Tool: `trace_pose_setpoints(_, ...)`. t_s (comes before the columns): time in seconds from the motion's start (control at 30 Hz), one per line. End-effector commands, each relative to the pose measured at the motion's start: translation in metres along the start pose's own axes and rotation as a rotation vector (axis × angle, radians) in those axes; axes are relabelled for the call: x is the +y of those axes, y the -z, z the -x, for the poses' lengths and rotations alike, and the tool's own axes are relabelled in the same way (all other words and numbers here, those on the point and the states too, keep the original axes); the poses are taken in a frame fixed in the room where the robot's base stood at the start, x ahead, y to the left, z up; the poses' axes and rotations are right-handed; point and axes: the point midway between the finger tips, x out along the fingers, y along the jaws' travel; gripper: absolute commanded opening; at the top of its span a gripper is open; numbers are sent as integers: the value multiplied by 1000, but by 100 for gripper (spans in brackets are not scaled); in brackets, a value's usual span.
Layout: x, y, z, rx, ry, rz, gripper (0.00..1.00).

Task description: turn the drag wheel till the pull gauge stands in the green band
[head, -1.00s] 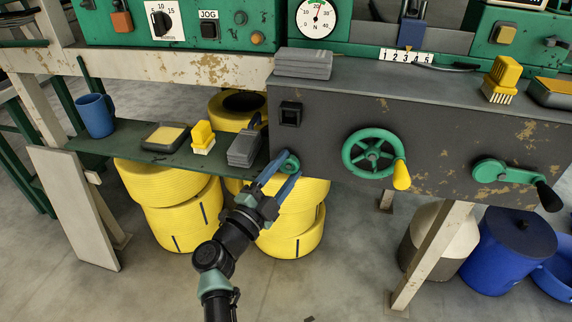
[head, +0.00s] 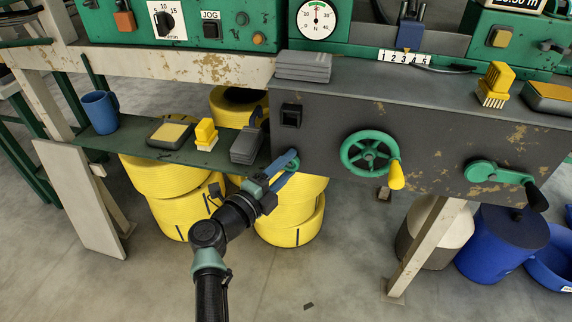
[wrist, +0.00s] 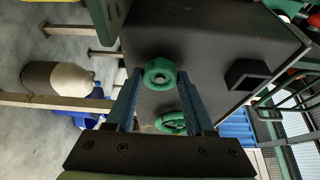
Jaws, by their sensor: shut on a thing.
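A small green wheel (head: 291,161) sits on the left end of the dark housing. It also shows in the wrist view (wrist: 160,74), between my finger tips. My gripper (head: 287,167) has its two blue fingers on either side of this wheel and is shut on it; they hide part of it in the head view. The round white gauge (head: 316,19), marked N, is on the green panel above. Its needle points nearly straight up, near a small green mark at the dial's top. The exact reading is too small to tell.
A larger green handwheel (head: 369,153) with a yellow handle and a green crank (head: 497,173) with a black grip are on the housing's front. A shelf (head: 112,145) to the left holds a blue mug (head: 100,111), a yellow brush (head: 206,133) and grey blocks. Yellow hose coils (head: 290,228) stand below.

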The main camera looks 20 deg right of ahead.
Motion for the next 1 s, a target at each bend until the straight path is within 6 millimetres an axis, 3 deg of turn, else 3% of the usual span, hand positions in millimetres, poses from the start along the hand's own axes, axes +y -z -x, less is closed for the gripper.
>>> trace_pose_setpoints(0.33, 2, 0, 0, -1, -3, -1, 0)
trace_pose_setpoints(0.37, 2, 0, 0, -1, -3, -1, 55)
trace_pose_setpoints(0.53, 1, 0, 0, -1, -2, -1, 84)
trace_pose_setpoints(0.83, 0, 0, 1, -1, -1, -1, 84)
trace_pose_setpoints(1.0, -1, -1, 19, -5, 0, 1, 84)
